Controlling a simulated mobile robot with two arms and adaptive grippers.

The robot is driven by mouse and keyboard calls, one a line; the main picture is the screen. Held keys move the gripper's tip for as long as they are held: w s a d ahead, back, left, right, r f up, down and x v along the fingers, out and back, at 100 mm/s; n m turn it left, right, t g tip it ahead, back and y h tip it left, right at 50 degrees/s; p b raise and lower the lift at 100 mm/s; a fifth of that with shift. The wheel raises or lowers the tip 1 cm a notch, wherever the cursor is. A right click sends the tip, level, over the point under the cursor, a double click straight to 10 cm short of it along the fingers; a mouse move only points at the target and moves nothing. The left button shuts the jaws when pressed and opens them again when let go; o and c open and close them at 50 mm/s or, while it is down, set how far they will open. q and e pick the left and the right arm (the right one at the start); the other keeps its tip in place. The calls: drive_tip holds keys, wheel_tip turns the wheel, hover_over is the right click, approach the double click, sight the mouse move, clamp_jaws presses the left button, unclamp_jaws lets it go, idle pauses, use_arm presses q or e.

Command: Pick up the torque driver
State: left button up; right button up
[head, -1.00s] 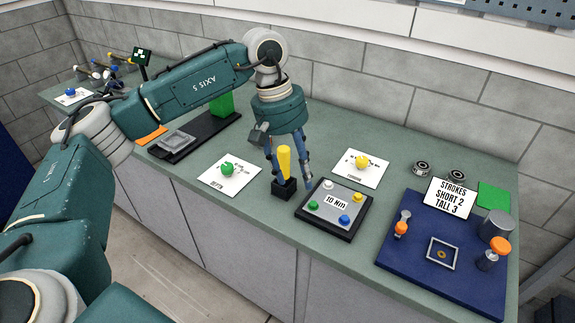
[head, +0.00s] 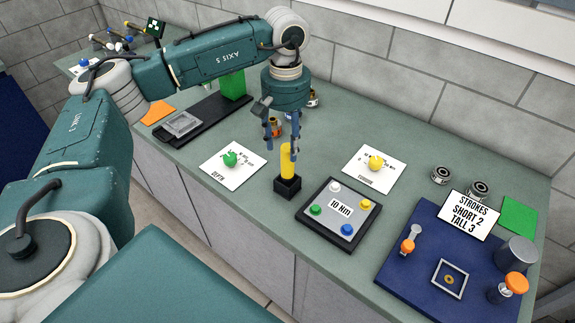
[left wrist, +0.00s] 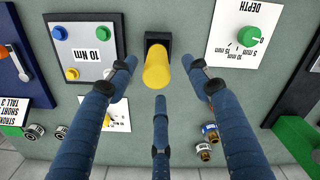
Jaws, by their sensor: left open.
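The torque driver (head: 287,160) has a yellow handle and stands upright in a small black holder (head: 287,187) on the green bench. My left gripper (head: 281,146) is open at the upper part of the handle, its fingertips well above the holder. In the left wrist view, the driver (left wrist: 157,72) shows end-on between the spread fingers, with gaps visible around it. The black holder (left wrist: 157,40) is partly hidden behind the handle. My right gripper is not in view.
A 10 Nm plate (head: 331,229) with coloured knobs lies just right of the holder. A DEPTH card (head: 217,172) lies left and another card (head: 393,171) right. Metal fittings (head: 277,126) stand behind the fingers. A blue board (head: 415,272) is further right.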

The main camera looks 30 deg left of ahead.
sight(288, 157)
use_arm(q)
drive_tip(key=f+p, duration=0.1)
drive_tip(key=f, duration=0.2)
drive_tip(key=f+p, duration=0.1)
drive_tip(key=shift+d+f+p, duration=0.2)
drive_tip(key=shift+d+p, duration=0.05)
drive_tip(key=shift+p, duration=0.1)
drive_tip(key=shift+s+f, duration=0.1)
drive_tip(key=shift+f, duration=0.3)
drive_tip(key=shift+c, duration=0.5)
drive_tip(key=c, duration=0.9)
drive_tip(key=shift+c, duration=1.3)
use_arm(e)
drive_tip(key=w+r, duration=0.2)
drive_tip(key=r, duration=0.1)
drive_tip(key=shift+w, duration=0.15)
